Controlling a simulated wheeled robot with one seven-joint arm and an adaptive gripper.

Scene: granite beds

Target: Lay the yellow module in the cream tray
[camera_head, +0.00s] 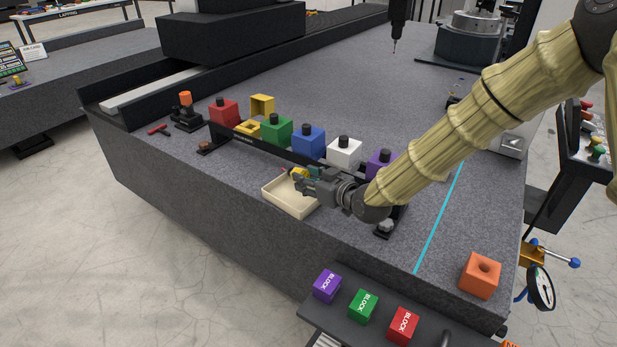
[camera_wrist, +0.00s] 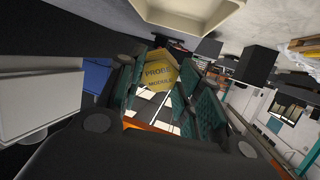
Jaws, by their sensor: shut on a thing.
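The yellow module (camera_head: 299,172) is held in my gripper (camera_head: 301,179). In the wrist view the yellow module (camera_wrist: 158,76) shows a face marked "PROBE MODULE" between the two green-padded fingers. The cream tray (camera_head: 288,205) sits on the granite bed near its front edge. In the head view my gripper and the module appear over the tray's far right part, and the gripper covers some of the tray. The tray's cream wall (camera_wrist: 190,18) shows at the top of the wrist view, apart from the module. The exact height above the tray is hard to tell.
Behind the tray stands a black rack with red (camera_head: 224,111), green (camera_head: 277,129), blue (camera_head: 309,142), white (camera_head: 344,152) and purple (camera_head: 381,164) blocks. An orange block (camera_head: 480,275) sits at the front right.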

